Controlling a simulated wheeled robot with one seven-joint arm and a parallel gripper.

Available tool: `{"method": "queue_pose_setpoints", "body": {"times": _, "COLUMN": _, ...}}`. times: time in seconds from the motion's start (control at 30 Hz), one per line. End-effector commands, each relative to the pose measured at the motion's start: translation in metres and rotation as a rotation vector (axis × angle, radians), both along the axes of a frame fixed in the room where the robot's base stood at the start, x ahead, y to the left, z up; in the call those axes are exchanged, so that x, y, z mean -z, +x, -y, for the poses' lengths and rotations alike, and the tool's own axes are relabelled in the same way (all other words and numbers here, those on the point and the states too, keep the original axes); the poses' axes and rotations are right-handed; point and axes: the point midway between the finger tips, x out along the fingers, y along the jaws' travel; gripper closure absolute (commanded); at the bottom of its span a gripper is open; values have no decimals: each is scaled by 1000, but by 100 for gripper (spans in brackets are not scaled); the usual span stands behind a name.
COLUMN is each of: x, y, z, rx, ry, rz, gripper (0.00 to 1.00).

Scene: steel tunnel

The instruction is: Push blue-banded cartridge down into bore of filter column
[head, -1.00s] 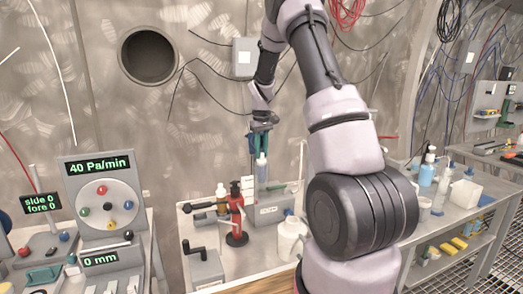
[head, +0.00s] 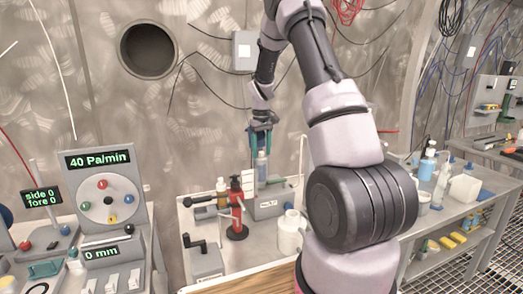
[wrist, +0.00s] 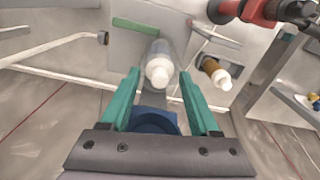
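My gripper (head: 261,147) has two teal fingers pointing down at the back of the left bench. A pale cylinder with a white top (head: 262,163) stands upright just under and between them; it looks like the cartridge at the filter column. In the wrist view it is a clear body with a white tip (wrist: 158,72), beyond my fingertips (wrist: 160,76). The fingers are wide apart, with a gap on both sides. A dark blue round part (wrist: 154,121) shows between the finger bases, partly hidden by the palm. I cannot make out the blue band or how deep the cartridge sits.
A grey box (head: 271,208) stands below the cylinder. A panel (head: 99,202) at left reads 40 Pa/min and 0 mm.

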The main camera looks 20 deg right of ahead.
Motion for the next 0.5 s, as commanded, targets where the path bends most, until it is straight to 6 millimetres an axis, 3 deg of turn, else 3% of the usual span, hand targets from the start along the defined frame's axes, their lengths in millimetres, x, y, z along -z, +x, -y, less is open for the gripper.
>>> {"method": "queue_pose_setpoints", "body": {"times": 0.3, "x": -2, "y": 0, "z": 0, "rx": -1, "ry": 0, "rz": 0, "gripper": 39}}
{"method": "queue_pose_setpoints", "body": {"times": 0.5, "x": -30, "y": 0, "z": 0, "rx": 0, "ry": 1, "rz": 4, "gripper": 39}}
